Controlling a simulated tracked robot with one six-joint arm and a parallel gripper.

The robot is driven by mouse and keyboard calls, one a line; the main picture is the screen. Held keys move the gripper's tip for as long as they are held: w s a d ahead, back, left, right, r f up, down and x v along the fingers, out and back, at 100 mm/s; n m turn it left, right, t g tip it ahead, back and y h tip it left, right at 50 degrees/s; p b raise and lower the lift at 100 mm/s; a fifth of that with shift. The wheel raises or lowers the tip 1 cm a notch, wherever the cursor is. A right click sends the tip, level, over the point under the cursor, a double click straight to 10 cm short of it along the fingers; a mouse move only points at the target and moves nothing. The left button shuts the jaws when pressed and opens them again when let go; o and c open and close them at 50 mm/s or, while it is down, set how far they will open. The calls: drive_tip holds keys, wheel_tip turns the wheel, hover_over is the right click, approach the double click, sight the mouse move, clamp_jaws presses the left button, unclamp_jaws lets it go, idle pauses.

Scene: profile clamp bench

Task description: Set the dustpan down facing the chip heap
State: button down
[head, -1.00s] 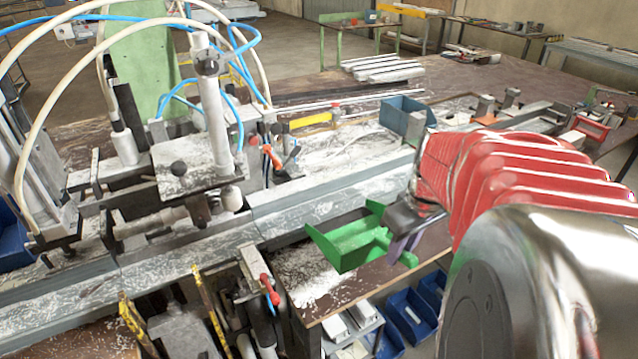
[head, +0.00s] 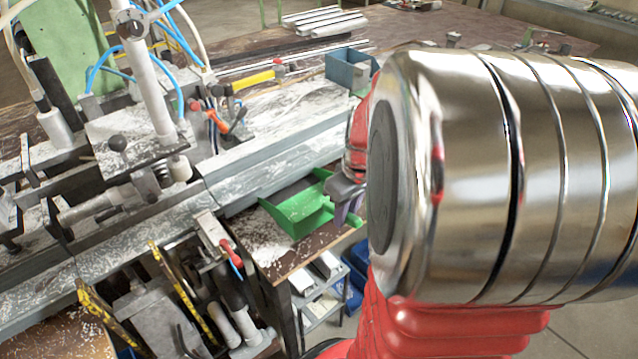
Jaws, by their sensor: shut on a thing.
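The green dustpan (head: 297,213) is over the front part of the bench top, right of the vise-like clamp and in front of the long grey profile rail. It looks roughly level; I cannot tell whether its underside touches the bench. My gripper (head: 347,190) is shut on it at its right side, where the handle is. The fingertips are partly hidden by the dustpan and my arm. Pale chips (head: 262,243) lie scattered on the brown bench top left of and below the dustpan. A clear heap is hard to make out.
The clamp fixture with its white column (head: 148,90) and hoses stands at left. A blue bin (head: 347,68) sits behind the rail. A red-handled lever (head: 230,253) stands left of the bench corner. The bench edge is close below the dustpan. My arm hides the right side.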

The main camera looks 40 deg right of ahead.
drive_tip(key=shift+w+f, duration=0.2)
drive_tip(key=shift+f, duration=0.35)
drive_tip(key=shift+w+f, duration=0.2)
drive_tip(key=shift+f, duration=0.3)
drive_tip(key=c, duration=1.5)
unclamp_jaws()
drive_tip(key=shift+c, duration=0.2)
drive_tip(key=shift+o, duration=0.7)
drive_tip(key=o, duration=1.3)
drive_tip(key=s+r, duration=0.1)
drive_tip(key=s, duration=0.2)
drive_tip(key=s+r, duration=0.1)
drive_tip(key=s, duration=0.3)
drive_tip(key=s+r, duration=0.1)
drive_tip(key=s, duration=0.3)
drive_tip(key=shift+d+r, duration=0.15)
drive_tip(key=shift+r, duration=0.1)
